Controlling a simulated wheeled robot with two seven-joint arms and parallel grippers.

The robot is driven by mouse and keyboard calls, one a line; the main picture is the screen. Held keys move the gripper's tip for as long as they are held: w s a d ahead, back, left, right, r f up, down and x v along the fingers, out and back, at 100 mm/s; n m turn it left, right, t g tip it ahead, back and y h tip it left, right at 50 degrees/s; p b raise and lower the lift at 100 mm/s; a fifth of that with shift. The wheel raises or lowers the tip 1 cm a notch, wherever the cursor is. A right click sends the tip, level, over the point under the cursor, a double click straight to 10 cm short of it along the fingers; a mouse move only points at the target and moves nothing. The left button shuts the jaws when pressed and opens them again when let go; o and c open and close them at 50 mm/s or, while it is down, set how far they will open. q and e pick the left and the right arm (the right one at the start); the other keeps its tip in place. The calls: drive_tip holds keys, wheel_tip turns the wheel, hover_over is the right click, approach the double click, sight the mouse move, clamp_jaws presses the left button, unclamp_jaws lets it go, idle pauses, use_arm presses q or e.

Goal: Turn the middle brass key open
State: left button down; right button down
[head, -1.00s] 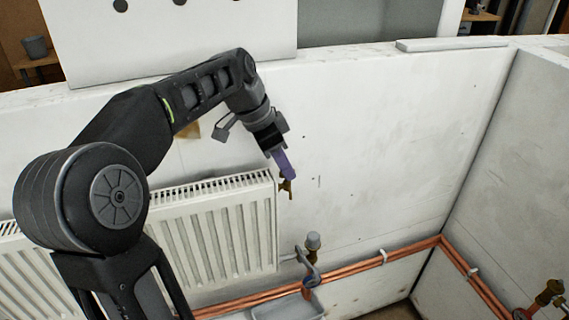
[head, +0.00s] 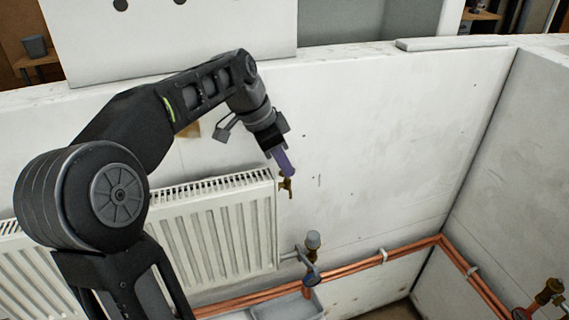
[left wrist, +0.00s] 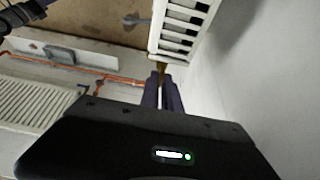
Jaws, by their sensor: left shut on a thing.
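A small brass key (head: 287,188) sits at the top right end of the white radiator (head: 222,235) in the head view. My left gripper (head: 288,174), with purple fingers, is shut on it from above. In the left wrist view, the fingers (left wrist: 163,78) close on the brass key (left wrist: 161,67) beside the radiator's end grille (left wrist: 180,35); the fingers hide most of the key. I cannot tell its exact turn angle.
Below the radiator's right end is a valve with a grey cap (head: 313,240) and a dark blue round part (head: 312,281). Copper pipes (head: 400,251) run along the wall. A grey tray (head: 285,306) lies beneath. The wall (head: 400,150) right of the key is clear.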

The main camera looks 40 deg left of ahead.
use_arm(q)
drive_tip(key=shift+f, duration=0.1)
idle(0.3)
drive_tip(key=shift+d+f+n+y+b, duration=0.15)
drive_tip(key=shift+n+y+b, duration=0.25)
drive_tip(key=shift+n+b, duration=0.65)
drive_tip(key=n+y, duration=0.1)
drive_tip(key=n, duration=0.2)
drive_tip(key=shift+s+t+b, duration=0.1)
drive_tip(key=shift+t+b, duration=0.3)
drive_tip(key=n+y, duration=0.1)
drive_tip(key=n, duration=0.1)
drive_tip(key=n+b, duration=0.1)
drive_tip(key=n, duration=0.1)
drive_tip(key=shift+d+y, duration=0.2)
drive_tip(key=shift+y, duration=0.2)
drive_tip(key=n+g+y, duration=0.1)
drive_tip(key=n, duration=0.3)
drive_tip(key=shift+n+b, duration=0.3)
drive_tip(key=shift+n, duration=0.05)
drive_tip(key=shift+y, duration=0.3)
drive_tip(key=c, duration=1.6)
unclamp_jaws()
drive_tip(key=shift+r, duration=0.3)
